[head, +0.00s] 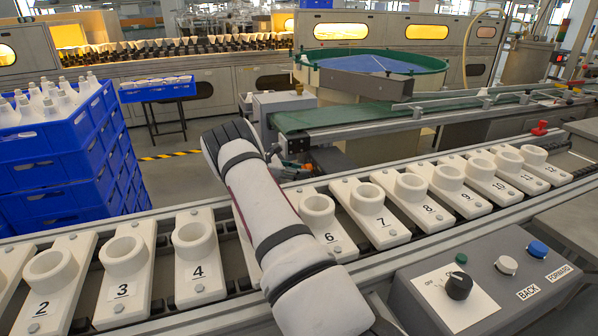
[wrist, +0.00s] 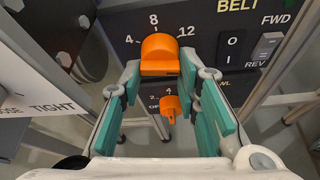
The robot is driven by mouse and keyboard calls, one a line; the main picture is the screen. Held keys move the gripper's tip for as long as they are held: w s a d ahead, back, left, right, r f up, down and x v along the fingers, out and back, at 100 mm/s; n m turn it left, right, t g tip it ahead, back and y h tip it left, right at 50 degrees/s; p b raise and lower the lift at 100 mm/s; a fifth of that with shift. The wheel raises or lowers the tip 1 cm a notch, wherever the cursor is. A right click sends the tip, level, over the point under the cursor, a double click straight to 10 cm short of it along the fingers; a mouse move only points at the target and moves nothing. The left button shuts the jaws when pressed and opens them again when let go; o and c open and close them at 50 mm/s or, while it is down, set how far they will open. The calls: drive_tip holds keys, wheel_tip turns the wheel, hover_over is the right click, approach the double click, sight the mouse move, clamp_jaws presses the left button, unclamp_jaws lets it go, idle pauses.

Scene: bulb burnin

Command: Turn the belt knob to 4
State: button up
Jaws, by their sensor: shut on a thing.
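The orange belt knob (wrist: 160,54) shows in the wrist view on a dark panel, under the word BELT and among the marks 4, 8 and 12. The 4 is at its upper left, the 8 above it and the 12 at its right. My gripper (wrist: 160,68) has its two teal fingers on either side of the knob, shut on it. The knob's pointer mark cannot be made out, so its setting is unclear. In the head view my arm reaches forward across the row of holders, and the gripper cannot be made out there.
A smaller orange knob (wrist: 168,108) sits below, between my fingers. FWD/REV (wrist: 268,47) and O/I switches (wrist: 233,48) are to the right. In the head view, numbered white holders (head: 366,207) line the conveyor, a control box (head: 490,285) is at front right, and blue crates (head: 60,165) stand left.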

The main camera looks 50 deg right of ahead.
idle(0.4)
drive_tip(key=o, duration=0.9)
drive_tip(key=v, duration=1.2)
drive_tip(key=shift+w, duration=0.1)
